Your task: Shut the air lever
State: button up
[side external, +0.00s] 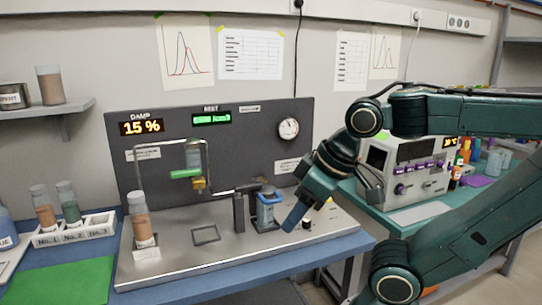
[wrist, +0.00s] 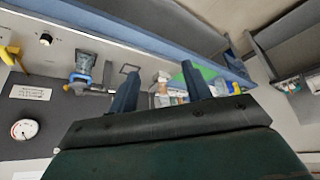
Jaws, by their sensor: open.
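My gripper (side external: 297,214) is over the right part of the steel bench unit, fingers pointing down and left. In the wrist view its two blue fingers (wrist: 158,82) are spread apart with nothing held between them. A yellow lever-like part (wrist: 10,55) shows at the left edge of the wrist view, apart from the fingers. In the side view only a little yellow shows behind my gripper. I cannot tell for certain that this is the air lever. A green handle (side external: 185,173) lies level on the upright glass feed tube, left of my gripper.
A blue-collared jar (side external: 267,208) stands close left of my gripper, beside a dark post (side external: 239,212). A black knob (side external: 306,223) is near the fingertips. A round gauge (side external: 288,128) is on the back panel. A filled vial (side external: 141,217) stands at the left. The front of the steel plate is clear.

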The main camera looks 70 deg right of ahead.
jog(key=shift+w, duration=0.1)
jog(key=c, duration=0.7)
jog(key=shift+w+d+r, duration=0.15)
jog(key=shift+d, duration=0.05)
grip_shut()
jog(key=w+d+r+m+g+h, duration=0.1)
jog(key=w+d+m, duration=0.4)
jog(key=d, duration=0.3)
jog(key=w+d+m+g+h, duration=0.15)
jog(key=w+d+m, duration=0.25)
jog(key=d, duration=0.5)
jog(key=w+d+r+m+g+h, duration=0.1)
jog(key=w+d+m, duration=0.4)
jog(key=d, duration=0.3)
jog(key=s+d+f+m+g, duration=0.1)
jog(key=d+f+m, duration=0.2)
jog(key=d, duration=0.5)
jog(key=s+d+f+m+g, duration=0.1)
jog(key=d+f+m+g, duration=0.2)
jog(key=d, duration=0.5)
jog(key=s+d+f+m, duration=0.7)
jog(key=s+d+f, duration=0.2)
jog(key=d, duration=0.4)
jog(key=shift+s+f+g+y, duration=0.2)
jog(key=shift+f+g+y, duration=0.15)
jog(key=shift+f+y, duration=0.1)
jog(key=shift+d, duration=0.1)
